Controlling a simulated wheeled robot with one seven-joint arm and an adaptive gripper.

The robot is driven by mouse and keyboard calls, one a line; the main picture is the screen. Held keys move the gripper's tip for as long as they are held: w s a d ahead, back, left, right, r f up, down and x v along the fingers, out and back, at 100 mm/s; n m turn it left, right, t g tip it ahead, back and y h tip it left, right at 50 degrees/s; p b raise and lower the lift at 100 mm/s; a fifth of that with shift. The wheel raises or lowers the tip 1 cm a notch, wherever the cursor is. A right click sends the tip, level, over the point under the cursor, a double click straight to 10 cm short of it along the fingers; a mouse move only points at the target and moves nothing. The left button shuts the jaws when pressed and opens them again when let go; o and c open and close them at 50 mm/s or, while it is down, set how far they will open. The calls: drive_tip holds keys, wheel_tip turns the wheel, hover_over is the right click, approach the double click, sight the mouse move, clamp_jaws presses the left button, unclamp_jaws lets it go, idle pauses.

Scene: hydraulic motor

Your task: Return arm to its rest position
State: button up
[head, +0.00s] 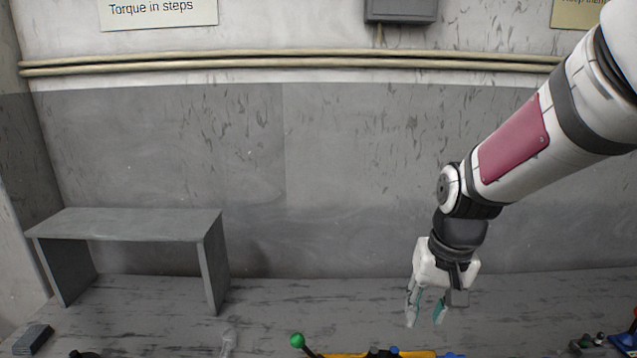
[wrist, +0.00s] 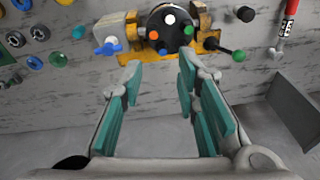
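My gripper (head: 427,313) hangs from my arm at the right of the head view, pointing down above the back part of the table. In the wrist view my gripper (wrist: 160,72) shows its two teal-padded fingers apart with nothing between them. The hydraulic motor (wrist: 168,28) lies beyond the fingertips in the wrist view, with a black round face, coloured knobs and a yellow base. In the head view only the top of its yellow part (head: 345,355) shows at the bottom edge. The gripper is apart from it.
A grey shelf stand (head: 130,224) stands at the back left, with a dark block (head: 33,340) near it. Several coloured round parts (wrist: 34,62) lie at the left of the wrist view. A red and white tool (wrist: 287,28) lies at the right. The back wall (head: 200,150) is close behind.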

drive_tip(key=s+r+t, duration=0.1)
drive_tip(key=s+r, duration=0.4)
drive_tip(key=s, duration=0.3)
drive_tip(key=s+r+n+t+b, duration=0.1)
drive_tip(key=s+r+t, duration=0.1)
drive_tip(key=s+r, duration=0.3)
drive_tip(key=s, duration=0.3)
drive_tip(key=shift+d+r+n+t+h, duration=0.25)
drive_tip(key=shift+r+n+t+h, duration=0.05)
drive_tip(key=shift+r, duration=0.1)
drive_tip(key=shift+s, duration=0.1)
idle(0.4)
